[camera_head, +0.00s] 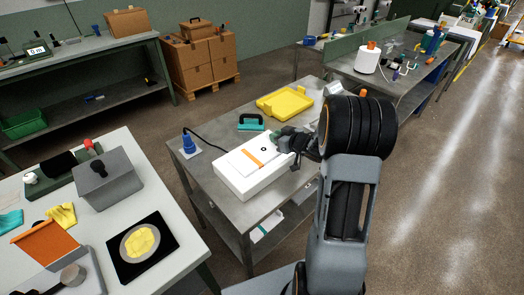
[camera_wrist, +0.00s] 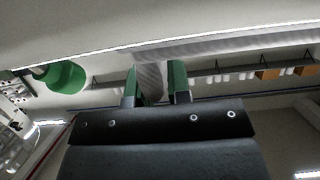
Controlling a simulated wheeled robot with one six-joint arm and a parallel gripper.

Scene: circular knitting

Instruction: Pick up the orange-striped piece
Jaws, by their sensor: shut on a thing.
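The orange-striped piece (camera_head: 240,161) is pale with an orange band, and lies over the top of a white box (camera_head: 232,187) on the grey metal table. My gripper (camera_head: 284,147) is at the right edge of the box top, beside the piece's right end. In the wrist view, my gripper (camera_wrist: 154,84) has two green-padded fingers with a pale grey ribbed strip between them. It looks like the piece's edge, though no orange shows there. The exact grip is small and partly hidden in the head view.
A yellow tray (camera_head: 284,103), a teal-handled tool (camera_head: 250,122) and a blue plug-like item (camera_head: 188,143) with a black cable share the metal table. A white table (camera_head: 185,262) at left holds a grey box (camera_head: 106,182) and a black mat (camera_head: 122,270).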

